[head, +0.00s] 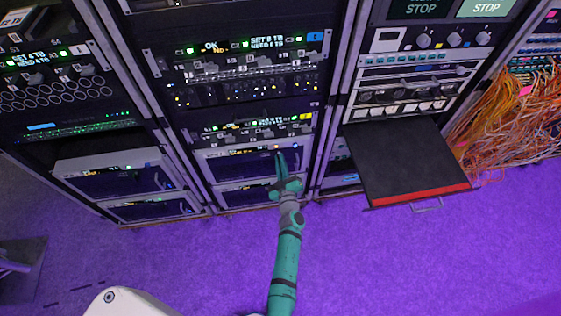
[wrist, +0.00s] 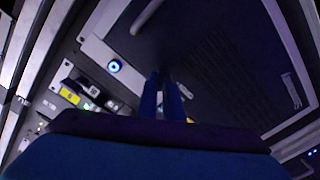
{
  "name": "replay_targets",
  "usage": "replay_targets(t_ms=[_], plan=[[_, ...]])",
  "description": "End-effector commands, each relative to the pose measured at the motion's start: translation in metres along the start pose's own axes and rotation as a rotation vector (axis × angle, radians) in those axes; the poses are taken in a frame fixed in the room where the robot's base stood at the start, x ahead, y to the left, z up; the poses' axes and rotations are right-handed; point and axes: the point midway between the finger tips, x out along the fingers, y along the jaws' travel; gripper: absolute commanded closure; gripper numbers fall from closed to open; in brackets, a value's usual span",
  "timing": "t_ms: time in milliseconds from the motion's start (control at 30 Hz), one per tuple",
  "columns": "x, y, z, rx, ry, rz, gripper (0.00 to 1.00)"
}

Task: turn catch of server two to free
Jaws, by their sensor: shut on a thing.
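My gripper (head: 281,163) is in front of the white-framed lower unit (head: 222,153) in the middle rack. In the wrist view its two blue fingers (wrist: 165,88) are close together in front of a dark panel (wrist: 215,60). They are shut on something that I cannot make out. My own fingers and palm hide it. A blue tag (head: 315,37), perhaps reading 2, is on the upper server in the middle rack, well above my gripper. I cannot pick out the catch of server two for certain.
A blue-lit round button (wrist: 114,66) is left of the fingers, with a yellow tag (wrist: 70,95) below it. A metal bar handle (wrist: 146,14) is above them. A black drawer with a red front edge (head: 416,194) sticks out at right. Orange cables (head: 503,115) hang beyond.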

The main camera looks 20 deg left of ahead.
Motion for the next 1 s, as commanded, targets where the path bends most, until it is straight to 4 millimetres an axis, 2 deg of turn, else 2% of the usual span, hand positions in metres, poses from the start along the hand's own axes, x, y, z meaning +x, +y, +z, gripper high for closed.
replay_targets(t_ms=[600, 1000], plan=[[0.0006, -0.0024, 0.0001, -0.581, 0.001, -0.001, 1.00], [0.0006, -0.0030, 0.0009, -0.861, 0.001, -0.001, 1.00]])
